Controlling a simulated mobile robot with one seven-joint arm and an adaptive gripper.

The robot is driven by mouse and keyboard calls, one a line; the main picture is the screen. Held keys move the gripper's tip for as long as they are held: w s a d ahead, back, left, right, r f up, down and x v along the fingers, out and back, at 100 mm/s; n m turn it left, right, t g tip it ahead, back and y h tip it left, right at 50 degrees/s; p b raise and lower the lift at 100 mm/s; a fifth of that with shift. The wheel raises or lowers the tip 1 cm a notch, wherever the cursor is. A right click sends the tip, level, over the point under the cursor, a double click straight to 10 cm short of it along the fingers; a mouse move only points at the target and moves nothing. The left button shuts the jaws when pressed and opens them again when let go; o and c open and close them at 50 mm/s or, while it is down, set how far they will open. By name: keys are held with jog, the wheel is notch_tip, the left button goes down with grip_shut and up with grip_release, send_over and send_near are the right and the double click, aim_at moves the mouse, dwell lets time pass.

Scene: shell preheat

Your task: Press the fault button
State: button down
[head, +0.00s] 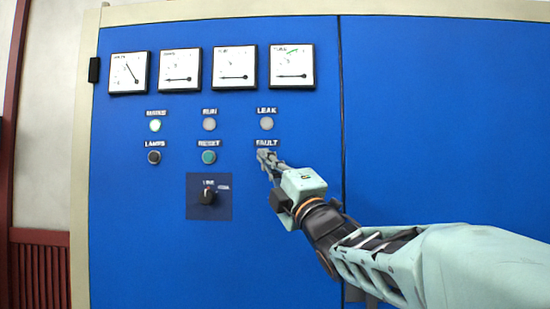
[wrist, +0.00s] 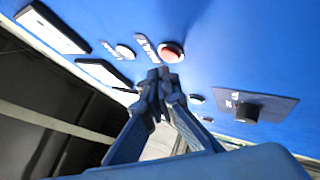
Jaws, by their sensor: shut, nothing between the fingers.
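The fault button (wrist: 171,51) is a red round button with a pale ring on the blue panel in the wrist view. Its label (wrist: 145,46) is beside it. In the head view the FAULT label (head: 266,143) shows, and my gripper hides the button below it. My gripper (head: 264,156) is shut and empty, with its tips in front of the panel just under the label. In the wrist view the closed fingertips (wrist: 158,74) are close below the button in the picture, with a small visible gap.
The reset button (head: 208,157) and lamps button (head: 154,157) are to the left. The leak lamp (head: 266,124) is above. A rotary switch (head: 208,196) sits lower left on a dark plate. Several gauges (head: 291,67) line the top.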

jog(key=shift+w+f, duration=0.1)
jog(key=shift+w, duration=0.05)
dwell(0.5)
jog(key=shift+w+b, duration=0.3)
jog(key=shift+b, duration=0.1)
jog(key=shift+w, duration=0.4)
dwell(0.5)
jog(key=shift+b, duration=0.3)
jog(key=shift+s+b, duration=0.8)
jog(key=shift+s, duration=0.05)
